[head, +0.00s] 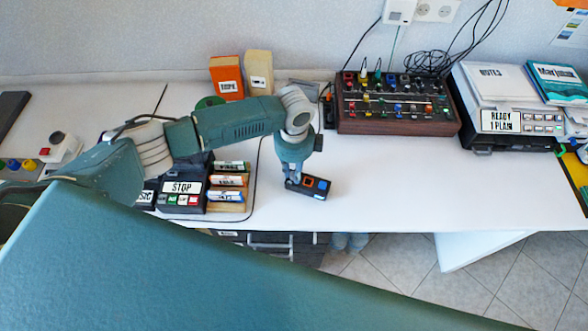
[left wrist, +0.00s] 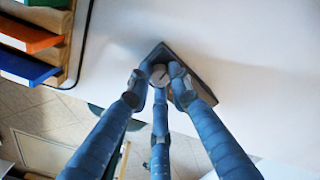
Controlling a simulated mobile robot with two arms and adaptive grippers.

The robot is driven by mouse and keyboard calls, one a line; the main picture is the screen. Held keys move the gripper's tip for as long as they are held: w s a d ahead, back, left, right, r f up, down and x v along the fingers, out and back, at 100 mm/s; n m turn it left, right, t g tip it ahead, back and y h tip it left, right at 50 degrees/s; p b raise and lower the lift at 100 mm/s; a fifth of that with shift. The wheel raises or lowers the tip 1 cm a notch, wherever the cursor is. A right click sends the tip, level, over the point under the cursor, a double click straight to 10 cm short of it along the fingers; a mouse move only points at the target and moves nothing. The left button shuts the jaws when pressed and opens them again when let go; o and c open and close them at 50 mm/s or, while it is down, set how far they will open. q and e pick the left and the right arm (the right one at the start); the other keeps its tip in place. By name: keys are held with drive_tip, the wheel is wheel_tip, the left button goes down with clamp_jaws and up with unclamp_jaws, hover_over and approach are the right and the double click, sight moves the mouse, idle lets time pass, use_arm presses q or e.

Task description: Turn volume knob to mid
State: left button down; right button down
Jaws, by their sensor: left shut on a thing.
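A small dark box (head: 316,188) with an orange and a blue square on it lies near the front edge of the white table in the head view. The left wrist view shows the dark box (left wrist: 203,87) with a round grey knob (left wrist: 160,75) on it. My left gripper (head: 292,182) points down at the box's left end. In the left wrist view the three fingers of the left gripper (left wrist: 160,84) are closed around the knob. The knob's pointer mark is too small to read. My right gripper is not in view.
A STOP-labelled device (head: 182,188) and a rack of coloured cases (head: 228,186) stand left of the gripper. A wood-sided mixer (head: 395,126) stands at the back, with a NOTES machine (head: 497,88) to its right. The table right of the box is clear.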

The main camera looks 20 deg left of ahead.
use_arm(q)
drive_tip(key=shift+m, duration=0.5)
idle(1.2)
drive_tip(key=c, duration=1.6)
unclamp_jaws()
drive_tip(key=shift+o, duration=0.2)
drive_tip(key=shift+r, duration=0.1)
wheel_tip(320, 180, up, 12)
